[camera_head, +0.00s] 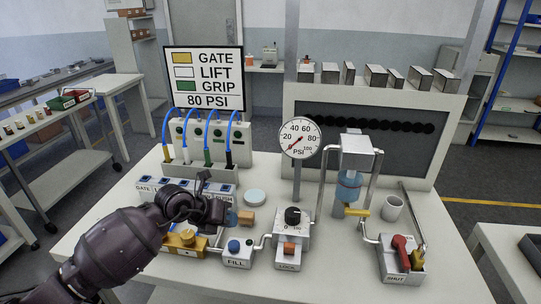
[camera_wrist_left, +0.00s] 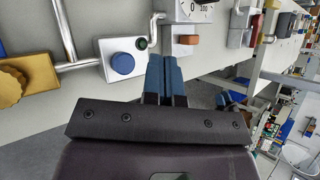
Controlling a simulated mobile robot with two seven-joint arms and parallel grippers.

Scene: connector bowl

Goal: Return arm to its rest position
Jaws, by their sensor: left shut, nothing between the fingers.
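My left arm comes in from the left in the head view, and its dark gripper (camera_head: 231,217) is over the front left part of the table (camera_head: 330,262). The blue fingers are together with nothing between them. In the left wrist view the gripper (camera_wrist_left: 165,65) is shut and empty, pointing towards the panel parts beside a blue button (camera_wrist_left: 122,63). My right gripper is not in view.
Behind stand a gauge (camera_head: 299,137) and a sign (camera_head: 204,78). A red SHUT valve (camera_head: 401,250) is at the right.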

